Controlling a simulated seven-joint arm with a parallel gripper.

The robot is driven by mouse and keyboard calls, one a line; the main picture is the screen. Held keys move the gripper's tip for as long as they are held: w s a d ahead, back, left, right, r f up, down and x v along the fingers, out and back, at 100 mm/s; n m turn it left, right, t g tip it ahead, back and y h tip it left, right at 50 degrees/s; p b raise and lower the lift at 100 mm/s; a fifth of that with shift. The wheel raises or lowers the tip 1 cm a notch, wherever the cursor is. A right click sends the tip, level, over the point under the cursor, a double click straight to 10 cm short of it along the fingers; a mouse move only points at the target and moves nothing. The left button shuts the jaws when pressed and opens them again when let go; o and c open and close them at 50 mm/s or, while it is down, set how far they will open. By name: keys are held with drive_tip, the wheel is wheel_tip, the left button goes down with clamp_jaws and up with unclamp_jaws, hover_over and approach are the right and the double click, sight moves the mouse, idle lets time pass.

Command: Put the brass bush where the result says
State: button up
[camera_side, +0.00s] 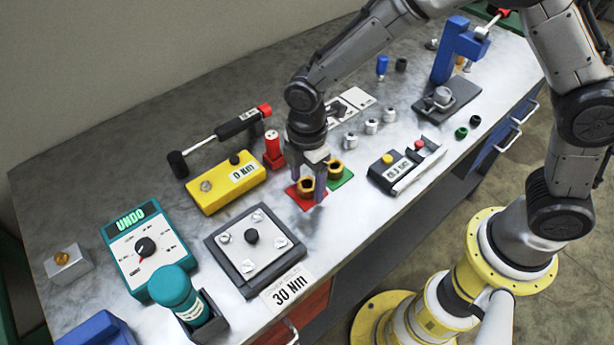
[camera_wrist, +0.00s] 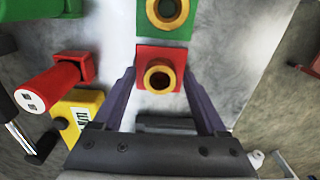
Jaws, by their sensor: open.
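One brass bush (camera_side: 305,187) with a dark bore stands on a red pad (camera_side: 297,196) in the side view; in the wrist view this bush (camera_wrist: 159,77) lies between my fingers. A second, similar brass bush (camera_side: 335,168) stands on a green pad (camera_side: 345,180) just beyond; it also shows in the wrist view (camera_wrist: 167,10). My gripper (camera_side: 307,197) is open, pointing down with its fingers on either side of the bush on the red pad. I cannot tell whether they touch it. A teal meter (camera_side: 147,248) has a green screen (camera_side: 130,219) reading "UNDO".
A metal block (camera_side: 68,265) with a brass top sits far left.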

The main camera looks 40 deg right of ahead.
wheel_tip(320, 180, up, 13)
drive_tip(key=shift+f, duration=0.2)
idle(0.3)
drive_tip(key=s+d+r+m+t, duration=0.2)
drive_tip(key=s+d+r+m, duration=0.1)
drive_tip(key=s+d+m, duration=0.6)
drive_tip(key=s+d+r+m+t, duration=0.3)
drive_tip(key=s+d+r+m, duration=0.1)
drive_tip(key=s+d+m, duration=0.5)
drive_tip(key=shift+s+d+r+t, duration=0.3)
drive_tip(key=shift+s+d, duration=0.25)
drive_tip(key=shift+d, duration=0.2)
